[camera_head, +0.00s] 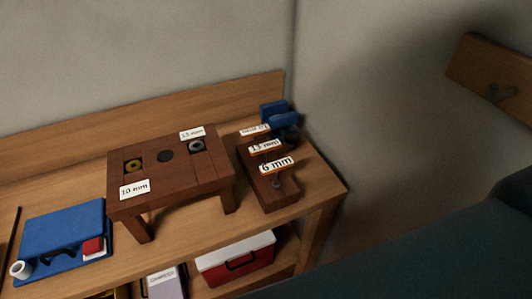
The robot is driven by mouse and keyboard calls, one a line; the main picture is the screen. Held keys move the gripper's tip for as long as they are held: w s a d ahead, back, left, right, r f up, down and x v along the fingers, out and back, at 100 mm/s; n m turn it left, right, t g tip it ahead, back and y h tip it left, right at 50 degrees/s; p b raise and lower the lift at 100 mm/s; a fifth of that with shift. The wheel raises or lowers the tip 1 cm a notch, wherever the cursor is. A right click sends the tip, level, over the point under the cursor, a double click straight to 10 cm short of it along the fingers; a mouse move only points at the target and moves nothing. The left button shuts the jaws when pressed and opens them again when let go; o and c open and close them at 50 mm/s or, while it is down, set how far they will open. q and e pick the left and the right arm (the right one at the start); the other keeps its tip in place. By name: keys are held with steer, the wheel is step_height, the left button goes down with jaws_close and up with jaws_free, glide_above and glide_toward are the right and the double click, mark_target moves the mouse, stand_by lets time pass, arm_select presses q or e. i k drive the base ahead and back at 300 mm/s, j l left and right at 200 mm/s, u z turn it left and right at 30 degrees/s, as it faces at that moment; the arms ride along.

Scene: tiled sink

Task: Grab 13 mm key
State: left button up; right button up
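A dark wooden block (285,196) stands at the right end of the bench with a row of white labels on it. The middle label (265,147) reads 13 mm, and the front label (277,165) reads 6 mm. The rear label (254,130) is too small to read. A small grey metal piece (277,184) shows in the block below the 6 mm label. The 13 mm key itself cannot be made out behind the labels. Neither gripper is in view.
A small wooden stand (185,193) holds a brass ring (134,165), a grey ring (196,146) and a 10 mm label (135,189). A blue vise-like object (275,112) sits behind the block. A blue case (62,232) lies left; a red-white toolbox (236,259) sits below.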

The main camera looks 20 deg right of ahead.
mark_target(264, 148)
steer(key=z, duration=2.1)
steer(key=k+l, duration=0.4)
steer(key=l, duration=0.1)
